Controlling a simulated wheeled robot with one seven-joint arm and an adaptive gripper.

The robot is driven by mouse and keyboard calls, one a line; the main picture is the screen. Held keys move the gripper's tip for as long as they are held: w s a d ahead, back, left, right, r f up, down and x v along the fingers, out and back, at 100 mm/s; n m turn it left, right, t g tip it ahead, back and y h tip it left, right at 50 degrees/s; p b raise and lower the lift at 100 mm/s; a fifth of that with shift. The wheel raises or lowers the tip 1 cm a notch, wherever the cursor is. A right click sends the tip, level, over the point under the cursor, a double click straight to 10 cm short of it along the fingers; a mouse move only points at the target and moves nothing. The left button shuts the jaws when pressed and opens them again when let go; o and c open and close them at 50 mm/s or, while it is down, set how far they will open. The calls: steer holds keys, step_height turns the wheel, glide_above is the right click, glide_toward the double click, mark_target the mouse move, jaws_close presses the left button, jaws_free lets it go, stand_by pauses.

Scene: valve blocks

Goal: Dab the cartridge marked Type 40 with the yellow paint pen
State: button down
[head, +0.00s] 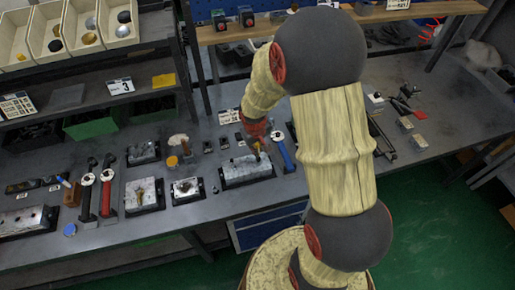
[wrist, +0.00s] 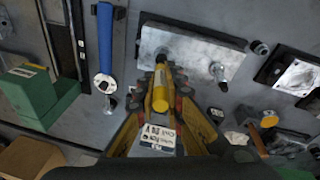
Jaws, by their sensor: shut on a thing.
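The pen's far end points at a grey metal valve block (wrist: 200,45), which shows under the gripper in the head view (head: 247,171). One metal cartridge (wrist: 218,72) stands out from the block, to the right of the pen in the wrist view. Another metal fitting (wrist: 163,54) is partly hidden at the pen's far end. I cannot tell whether the pen touches it. No Type 40 marking is readable.
A blue-handled tool (wrist: 105,45) lies close beside the block; it also shows in the head view (head: 283,152). Other valve blocks (head: 145,194) and a red-handled tool (head: 107,190) lie to the left. A white printed card (wrist: 158,137) lies beyond the gripper.

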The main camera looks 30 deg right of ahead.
steer(key=shift+f+b, duration=0.45)
steer(key=shift+f, duration=0.15)
stand_by(1.4)
steer(key=shift+r, duration=0.1)
steer(key=shift+r+p, duration=2.55)
steer(key=shift+r, duration=0.95)
